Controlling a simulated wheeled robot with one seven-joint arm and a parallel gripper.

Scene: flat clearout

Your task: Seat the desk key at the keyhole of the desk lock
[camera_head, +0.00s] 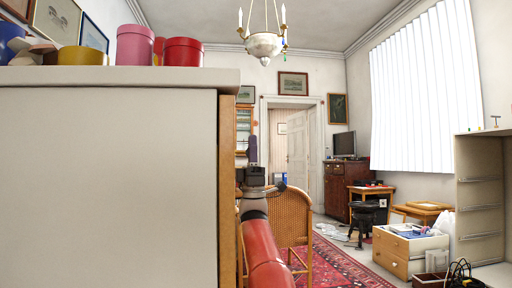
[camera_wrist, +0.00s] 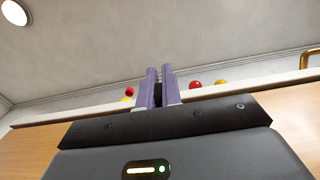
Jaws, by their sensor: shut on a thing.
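My gripper (camera_head: 252,148) points upward just right of the wooden side edge of the large pale cabinet in the head view. In the wrist view, the two purple fingers of my gripper (camera_wrist: 160,82) stand close together with a small dark thing (camera_wrist: 158,95) between them. Too little of it shows to tell whether it is the desk key. I cannot make out the desk lock or its keyhole in either view.
The pale cabinet (camera_head: 110,170) fills the left, with a pink tin (camera_head: 135,45) and a red tin (camera_head: 183,52) on top. A wicker chair (camera_head: 292,215) stands behind my arm. A drawer unit (camera_head: 395,252) and open shelving (camera_head: 480,195) stand right; the red rug (camera_head: 340,265) lies between.

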